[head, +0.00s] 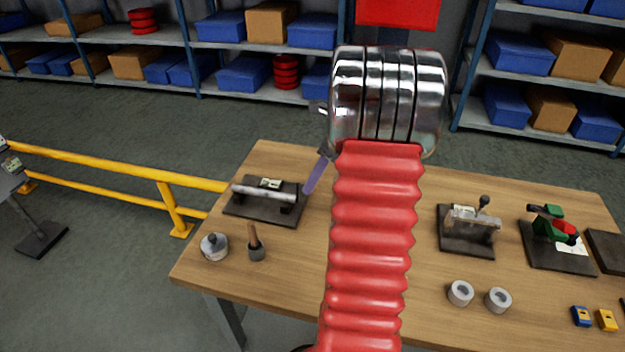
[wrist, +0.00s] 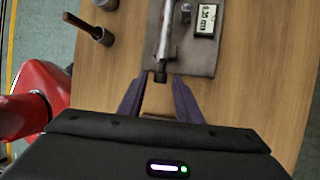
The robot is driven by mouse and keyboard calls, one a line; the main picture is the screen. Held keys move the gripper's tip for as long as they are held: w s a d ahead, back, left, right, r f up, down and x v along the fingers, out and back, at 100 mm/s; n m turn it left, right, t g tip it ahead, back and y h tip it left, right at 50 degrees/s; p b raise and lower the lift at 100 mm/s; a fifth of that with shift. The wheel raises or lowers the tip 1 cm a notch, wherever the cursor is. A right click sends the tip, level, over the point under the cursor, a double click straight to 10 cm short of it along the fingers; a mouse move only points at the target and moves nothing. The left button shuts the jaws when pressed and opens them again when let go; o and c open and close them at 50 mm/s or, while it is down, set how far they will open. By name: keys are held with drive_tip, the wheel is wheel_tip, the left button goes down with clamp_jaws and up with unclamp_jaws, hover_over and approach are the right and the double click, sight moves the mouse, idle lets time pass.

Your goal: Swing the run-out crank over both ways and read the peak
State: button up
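The run-out fixture is a dark base plate (head: 240,210) with a silver shaft (head: 262,192) lying across it, at the left of the bench. In the wrist view the shaft (wrist: 167,35) runs up the picture and ends in a dark crank end (wrist: 161,76). A small display (wrist: 205,20) stands beside the shaft on the plate; its digits are too small to read surely. My gripper (wrist: 160,82) is open, its two purple fingers spread on either side of the crank end. In the head view one purple finger (head: 316,172) shows at the shaft's right end; contact cannot be told.
A round metal piece (head: 214,247) and a pot with a wooden handle (head: 255,246) stand in front of the fixture. Other fixtures (head: 467,232) (head: 557,240) and two grey rings (head: 460,293) are on the right. A yellow rail (head: 120,168) runs left of the bench.

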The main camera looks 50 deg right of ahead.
clamp_jaws()
drive_tip(key=shift+a, duration=0.1)
drive_tip(key=shift+s+a+r+n+t+h, duration=0.1)
drive_tip(key=shift+s+a+n+t+h, duration=0.2)
drive_tip(key=shift+h, duration=0.35)
drive_tip(key=shift+s+a+f+n+t+h, duration=0.15)
drive_tip(key=shift+a+t+h, duration=0.15)
drive_tip(key=shift+a+h, duration=0.25)
drive_tip(key=shift+s+a+r+n+t+h, duration=0.1)
drive_tip(key=shift+s+a+r+t+h, duration=0.2)
drive_tip(key=shift+h, duration=0.4)
drive_tip(key=shift+w+f, duration=0.1)
drive_tip(key=shift+f, duration=0.05)
drive_tip(key=shift+o, duration=0.7)
unclamp_jaws()
